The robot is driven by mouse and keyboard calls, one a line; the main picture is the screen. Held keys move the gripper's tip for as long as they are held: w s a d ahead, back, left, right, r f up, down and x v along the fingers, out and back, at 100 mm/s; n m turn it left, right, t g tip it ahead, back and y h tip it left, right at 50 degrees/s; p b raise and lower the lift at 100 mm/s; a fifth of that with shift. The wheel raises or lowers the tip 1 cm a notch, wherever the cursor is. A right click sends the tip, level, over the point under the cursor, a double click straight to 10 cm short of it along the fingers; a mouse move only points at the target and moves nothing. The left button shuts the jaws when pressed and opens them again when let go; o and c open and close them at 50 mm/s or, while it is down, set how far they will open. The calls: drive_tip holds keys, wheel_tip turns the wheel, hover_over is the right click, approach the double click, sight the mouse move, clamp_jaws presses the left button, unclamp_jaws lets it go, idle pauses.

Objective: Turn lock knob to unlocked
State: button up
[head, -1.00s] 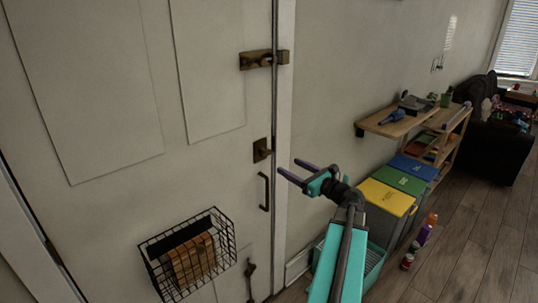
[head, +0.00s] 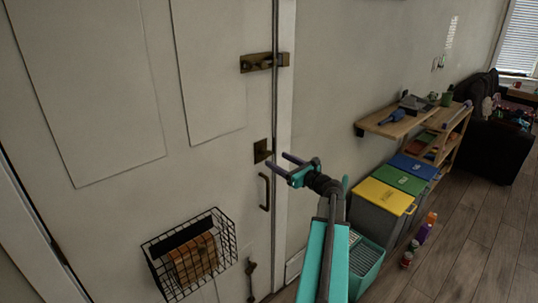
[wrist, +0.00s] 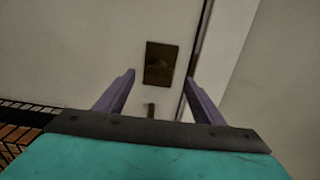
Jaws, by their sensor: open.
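The lock knob (head: 262,151) sits on a dark square plate on the white door (head: 215,160), near its right edge. In the wrist view the plate with the knob (wrist: 160,64) lies ahead, between and beyond my fingertips. My gripper (head: 276,161) is open and empty, with purple fingers pointing at the door just right of and below the knob plate. In the wrist view my gripper (wrist: 160,78) has its fingers spread to either side of the plate, with no visible contact. The knob's exact angle is too dark to tell.
A brass latch (head: 264,62) is higher on the door. A dark handle (head: 265,192) is just below the knob plate. A wire basket (head: 190,252) hangs low on the door. Colored bins (head: 385,197) and a wooden shelf (head: 395,122) stand at right.

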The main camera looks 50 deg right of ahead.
sight(268, 155)
drive_tip(key=shift+w+d+p, duration=0.2)
drive_tip(key=shift+w+p, duration=0.7)
drive_tip(key=shift+w, duration=2.15)
